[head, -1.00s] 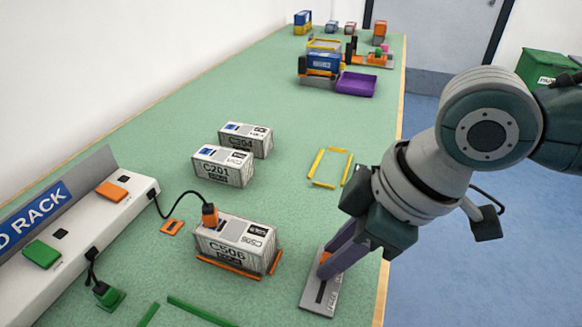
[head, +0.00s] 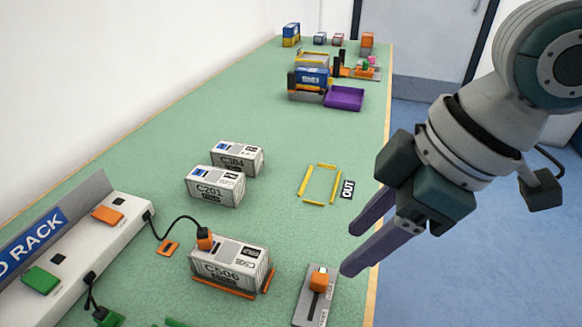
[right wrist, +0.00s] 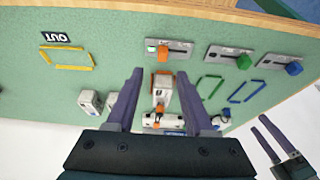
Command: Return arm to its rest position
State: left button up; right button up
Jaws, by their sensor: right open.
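My right gripper (head: 348,250) is open and empty in the head view. Its two purple fingers hang above the bench's right edge, just right of the slider plate (head: 309,309) with the orange knob (head: 318,280), apart from it. In the right wrist view the same gripper (right wrist: 160,73) has its fingers spread. The orange knob (right wrist: 163,53) shows beyond the fingertips. My left gripper (right wrist: 259,123) shows only at the lower right of the right wrist view, with a gap between its fingers; it is not in the head view.
Container C506 (head: 215,268) stands in an orange frame with an orange plug on top. C201 (head: 205,193) and C304 (head: 222,159) stand behind it. A yellow outline (head: 304,184) marks OUT. A purple tray (head: 345,98) stands further back. The floor (head: 440,270) on the right is clear.

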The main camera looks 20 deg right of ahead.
jog(key=shift+v, duration=0.75)
